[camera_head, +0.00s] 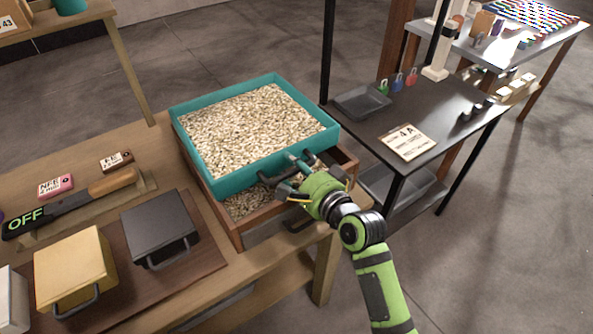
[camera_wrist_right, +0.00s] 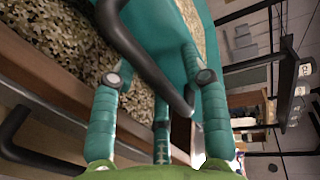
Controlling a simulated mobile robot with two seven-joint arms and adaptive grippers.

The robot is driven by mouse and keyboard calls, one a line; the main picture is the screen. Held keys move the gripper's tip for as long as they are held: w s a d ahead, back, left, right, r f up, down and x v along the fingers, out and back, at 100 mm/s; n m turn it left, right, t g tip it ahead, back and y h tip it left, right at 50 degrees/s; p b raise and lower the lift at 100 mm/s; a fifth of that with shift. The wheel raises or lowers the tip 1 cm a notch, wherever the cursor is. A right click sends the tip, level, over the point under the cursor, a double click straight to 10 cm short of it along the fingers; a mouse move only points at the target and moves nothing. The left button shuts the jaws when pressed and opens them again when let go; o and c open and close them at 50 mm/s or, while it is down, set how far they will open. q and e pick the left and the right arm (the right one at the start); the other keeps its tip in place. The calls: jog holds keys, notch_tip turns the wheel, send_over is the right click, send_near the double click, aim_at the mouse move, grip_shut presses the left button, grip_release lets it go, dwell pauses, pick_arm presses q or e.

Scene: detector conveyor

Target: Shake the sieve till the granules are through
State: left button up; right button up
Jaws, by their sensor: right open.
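The teal sieve (camera_head: 180,125) is a square tray full of pale granules (camera_head: 245,125). It rests on a wooden box (camera_head: 232,228), and more granules (camera_head: 247,203) show in the box below it. A dark handle (camera_head: 268,179) is on the sieve's near side. My right gripper (camera_head: 288,174) is at this handle. In the right wrist view the fingers (camera_wrist_right: 160,80) are spread apart and the dark handle (camera_wrist_right: 142,58) runs between them. I cannot tell whether they touch it. My left gripper is out of view.
On the wooden table at left are a black block (camera_head: 160,228) and a yellow block (camera_head: 75,268) with handles, and a dark bar marked OFF (camera_head: 45,218). A black table (camera_head: 455,113) with a grey tray (camera_head: 362,102) and padlocks stands at right, beyond my right arm.

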jog(key=v, duration=1.2)
dwell(0.6)
